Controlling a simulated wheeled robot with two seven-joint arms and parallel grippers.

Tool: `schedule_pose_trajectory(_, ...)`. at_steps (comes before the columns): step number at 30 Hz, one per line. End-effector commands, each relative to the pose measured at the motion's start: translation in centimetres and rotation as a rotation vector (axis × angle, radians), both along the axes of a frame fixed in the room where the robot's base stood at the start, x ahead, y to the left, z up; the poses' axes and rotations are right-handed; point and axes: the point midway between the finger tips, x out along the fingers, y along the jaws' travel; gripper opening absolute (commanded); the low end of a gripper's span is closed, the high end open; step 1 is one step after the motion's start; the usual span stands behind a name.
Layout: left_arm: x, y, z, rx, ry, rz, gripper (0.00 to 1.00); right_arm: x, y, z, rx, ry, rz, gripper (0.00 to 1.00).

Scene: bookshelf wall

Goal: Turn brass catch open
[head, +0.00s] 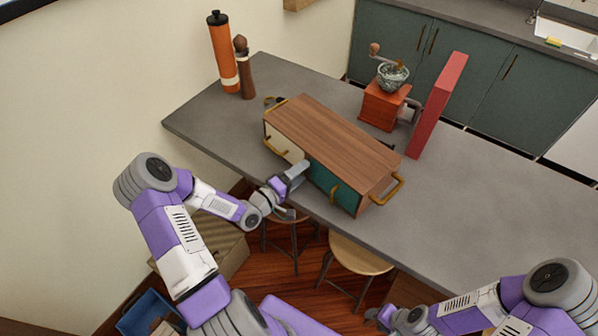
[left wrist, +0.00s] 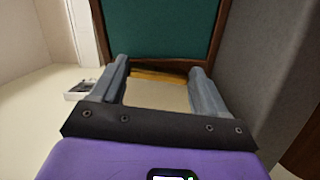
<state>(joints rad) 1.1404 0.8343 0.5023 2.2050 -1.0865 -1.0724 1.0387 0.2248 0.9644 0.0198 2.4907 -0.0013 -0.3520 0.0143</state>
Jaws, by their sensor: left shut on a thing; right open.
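A wooden cabinet (head: 330,140) with a striped brown top lies on the grey counter. Its front has a cream panel (head: 284,146) at left and a teal panel (head: 330,183) at right. My left gripper (head: 302,168) is at the front where the panels meet, hiding that spot in the head view. In the left wrist view, a brass bar, the catch (left wrist: 160,76), spans between the fingers below the teal panel (left wrist: 160,30); my left gripper (left wrist: 160,82) is shut on it. How far it is turned is unclear. My right gripper (head: 382,316) is open, low at the bottom right, away from the counter.
Brass handles (head: 398,188) are on the cabinet's ends. Behind it stand a coffee grinder (head: 384,104) and an upright red board (head: 437,105). An orange bottle (head: 222,52) and a brown mill (head: 243,68) stand at the back left. Stools (head: 361,254) are under the counter's front edge.

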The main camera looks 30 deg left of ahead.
Motion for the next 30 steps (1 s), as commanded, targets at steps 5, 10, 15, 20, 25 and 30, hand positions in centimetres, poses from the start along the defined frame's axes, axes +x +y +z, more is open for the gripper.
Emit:
schedule_pose_trajectory(5, -0.03, -0.02, 0.07, -0.093, 0.029, -0.001, 0.44, 0.00, 0.00, 0.46, 0.000, 0.000, 0.000, 0.47)
schedule_pose_trajectory(10, -0.03, -0.04, 0.06, -0.148, 0.046, -0.001, 0.44, 0.00, 0.00, 0.64, 0.000, 0.000, 0.000, 0.47)
schedule_pose_trajectory(15, -0.03, -0.04, 0.05, -0.172, 0.054, -0.001, 0.44, 0.00, 0.00, 0.71, 0.000, 0.000, 0.000, 0.47)
schedule_pose_trajectory(20, -0.04, -0.05, 0.04, -0.179, 0.056, -0.001, 0.44, 0.00, 0.00, 0.72, 0.000, 0.000, 0.000, 0.47)
schedule_pose_trajectory(25, -0.04, -0.05, 0.04, -0.179, 0.056, -0.001, 0.44, 0.00, 0.00, 0.71, 0.000, 0.000, 0.000, 0.47)
schedule_pose_trajectory(30, -0.03, -0.04, 0.04, -0.179, 0.055, 0.000, 0.87, 0.00, 0.00, 0.71, 0.000, 0.000, 0.000, 0.47)
